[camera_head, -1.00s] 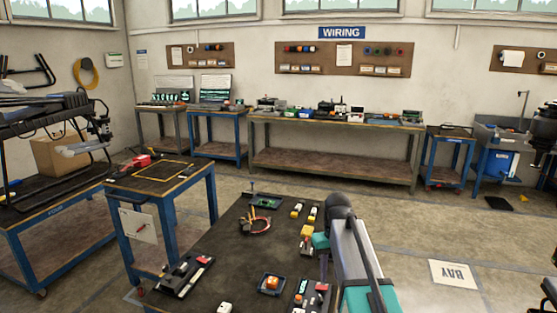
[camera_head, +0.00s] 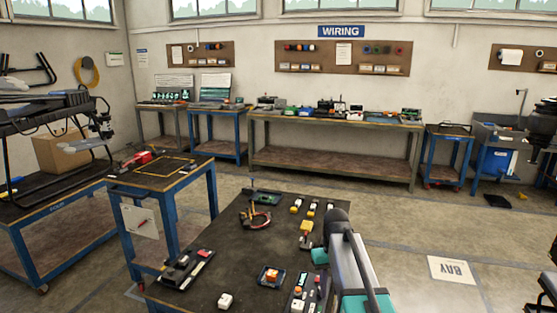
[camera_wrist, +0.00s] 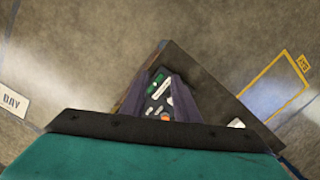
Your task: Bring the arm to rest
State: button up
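My arm (camera_head: 353,270) reaches in from the bottom right of the head view, over the right edge of a dark-topped table (camera_head: 228,250). Its elbow is raised above the table's right side. My gripper itself is mostly hidden behind the arm there. In the wrist view my gripper (camera_wrist: 158,88) points down, its two dark purple fingers apart. Between and beyond them, small parts (camera_wrist: 158,97) show on the table far below. Nothing shows held between the fingers.
The table carries a green board (camera_head: 262,198), a wire bundle (camera_head: 257,217), a blue tray (camera_head: 269,276) and several small parts. A blue-legged cart (camera_head: 165,175) stands to its left.

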jog(key=s+f+g+b, duration=0.1)
jog(key=s+f+b, duration=0.1)
jog(key=s+f, duration=0.6)
jog(key=s+f+g+b, duration=0.1)
jog(key=s+f+g, duration=0.15)
jog(key=f, duration=0.85)
jog(key=s+f+g+b, duration=0.1)
jog(key=s+f+b, duration=0.1)
jog(key=s+f, duration=0.65)
jog(key=s+f+m+b, duration=0.2)
jog(key=s+f+b, duration=0.1)
jog(key=s+f, duration=1.7)
jog(key=shift+s+d+f, duration=0.2)
jog(key=shift+s+f, duration=0.15)
jog(key=shift+s, duration=0.4)
